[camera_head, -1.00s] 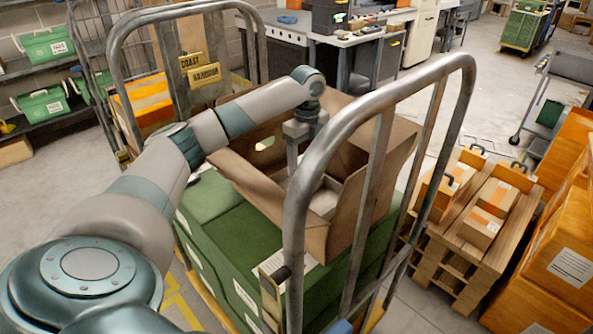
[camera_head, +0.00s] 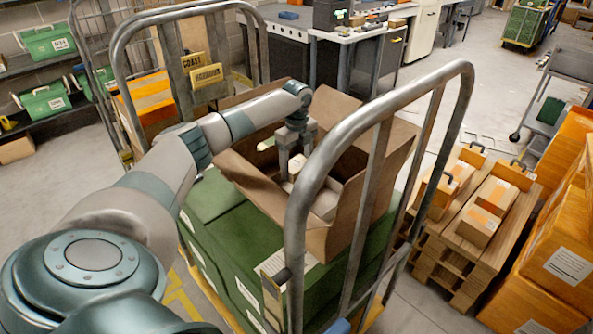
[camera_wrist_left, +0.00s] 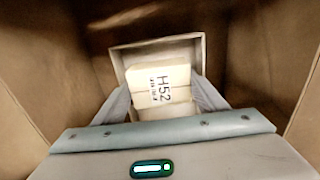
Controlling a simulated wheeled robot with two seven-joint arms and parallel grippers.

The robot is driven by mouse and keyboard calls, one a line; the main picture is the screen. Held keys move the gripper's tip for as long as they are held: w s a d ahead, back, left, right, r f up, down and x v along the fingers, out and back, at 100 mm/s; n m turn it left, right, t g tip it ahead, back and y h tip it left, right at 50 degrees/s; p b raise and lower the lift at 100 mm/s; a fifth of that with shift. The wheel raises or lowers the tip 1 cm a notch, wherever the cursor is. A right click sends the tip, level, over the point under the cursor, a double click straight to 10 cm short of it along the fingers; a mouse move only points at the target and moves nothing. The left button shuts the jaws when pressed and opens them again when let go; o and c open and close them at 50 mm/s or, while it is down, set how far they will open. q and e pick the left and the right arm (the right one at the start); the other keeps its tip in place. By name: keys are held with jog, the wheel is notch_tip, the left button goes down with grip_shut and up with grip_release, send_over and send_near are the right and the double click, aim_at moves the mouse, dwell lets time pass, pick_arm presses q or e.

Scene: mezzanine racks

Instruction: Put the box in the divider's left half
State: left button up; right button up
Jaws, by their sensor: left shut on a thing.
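My left gripper (camera_head: 290,168) reaches down into an open brown cardboard carton (camera_head: 345,225). It is shut on a small pale box (camera_head: 298,166). In the left wrist view the box (camera_wrist_left: 160,84) shows the marking H52 and sits between the two fingers (camera_wrist_left: 160,98). Beyond it is a pale-rimmed frame (camera_wrist_left: 155,45), which looks like the divider, inside the carton. The box covers its left and middle part, and a pale surface shows at its right. I cannot tell whether the box touches its floor. My right gripper is not in view.
The carton stands on green crates (camera_head: 225,215) in a roll cage. The cage's grey tube frame (camera_head: 300,200) rises close in front of the carton. The carton's walls stand close around my gripper. A pallet with small boxes (camera_head: 465,235) is at the right.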

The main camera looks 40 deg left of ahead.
pick_arm(q)
notch_tip(320, 180, down, 2)
jog(key=shift+f+p, duration=0.25)
jog(key=shift+p, duration=0.25)
jog(key=shift+f, duration=0.7)
jog(key=o, duration=1.1)
jog(key=shift+r, duration=0.1)
